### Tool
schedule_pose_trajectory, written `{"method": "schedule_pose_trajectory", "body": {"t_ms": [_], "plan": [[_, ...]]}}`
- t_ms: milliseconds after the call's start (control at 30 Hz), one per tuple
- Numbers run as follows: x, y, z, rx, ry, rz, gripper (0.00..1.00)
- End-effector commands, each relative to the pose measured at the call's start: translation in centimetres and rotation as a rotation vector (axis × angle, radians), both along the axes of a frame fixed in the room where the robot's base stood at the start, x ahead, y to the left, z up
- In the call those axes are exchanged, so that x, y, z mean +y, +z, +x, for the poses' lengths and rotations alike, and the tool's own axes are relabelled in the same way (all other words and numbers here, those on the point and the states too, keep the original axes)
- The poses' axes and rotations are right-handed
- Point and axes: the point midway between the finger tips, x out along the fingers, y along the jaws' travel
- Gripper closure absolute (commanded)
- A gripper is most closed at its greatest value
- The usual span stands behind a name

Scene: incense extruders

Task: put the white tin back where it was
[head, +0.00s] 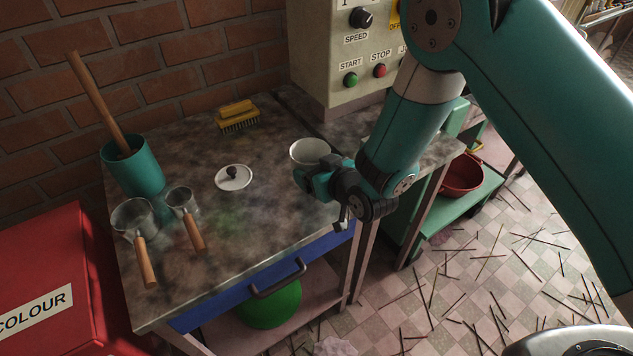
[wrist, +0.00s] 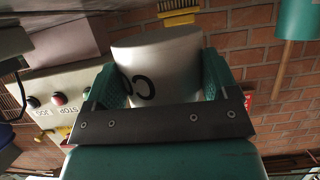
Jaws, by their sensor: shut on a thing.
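The white tin (head: 309,150) is held by my gripper (head: 318,176) over the right part of the worktop in the head view. Its round top faces up, and my gripper hides its lower part. I cannot tell whether the tin's base touches the worktop. A white lid (head: 235,178) with a dark knob lies on the worktop left of the tin.
The stained worktop (head: 215,250) also holds a yellow brush (head: 237,116), a teal pot (head: 134,168) with a wooden stick, and two metal scoops (head: 136,218) (head: 184,203). A control box (head: 340,60) stands behind. The worktop's front middle is clear.

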Motion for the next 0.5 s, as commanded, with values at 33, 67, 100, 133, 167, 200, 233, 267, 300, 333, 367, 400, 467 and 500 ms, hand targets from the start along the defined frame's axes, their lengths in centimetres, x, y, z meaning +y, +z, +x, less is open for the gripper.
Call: {"method": "schedule_pose_trajectory", "body": {"t_ms": [33, 67, 100, 133, 167, 200, 233, 267, 300, 333, 367, 400, 467, 500], "plan": [[0.0, -0.4, 0.0, 0.001, 0.000, 0.001, 0.80], [0.0, -0.6, 0.0, 0.000, 0.000, 0.001, 0.80], [0.0, -0.9, 0.0, -0.001, 0.000, 0.002, 0.80], [0.0, -1.2, 0.0, 0.000, 0.000, 0.001, 0.80], [0.0, -1.7, 0.0, 0.001, 0.000, 0.001, 0.80], [0.0, -2.3, 0.0, 0.001, 0.000, 0.000, 0.80], [0.0, -2.8, 0.0, 0.002, 0.000, -0.001, 0.80], [0.0, -3.2, 0.0, 0.001, 0.000, -0.001, 0.80], [0.0, -3.8, 0.0, 0.001, 0.000, -0.001, 0.80], [0.0, -4.0, 0.0, -0.001, 0.000, 0.001, 0.80], [0.0, -4.3, 0.0, -0.001, 0.000, 0.001, 0.80], [0.0, -4.5, 0.0, -0.001, 0.000, 0.001, 0.80], [0.0, -4.6, 0.0, -0.002, 0.000, 0.001, 0.80], [0.0, -4.6, 0.0, -0.002, 0.000, 0.001, 0.80]]}}
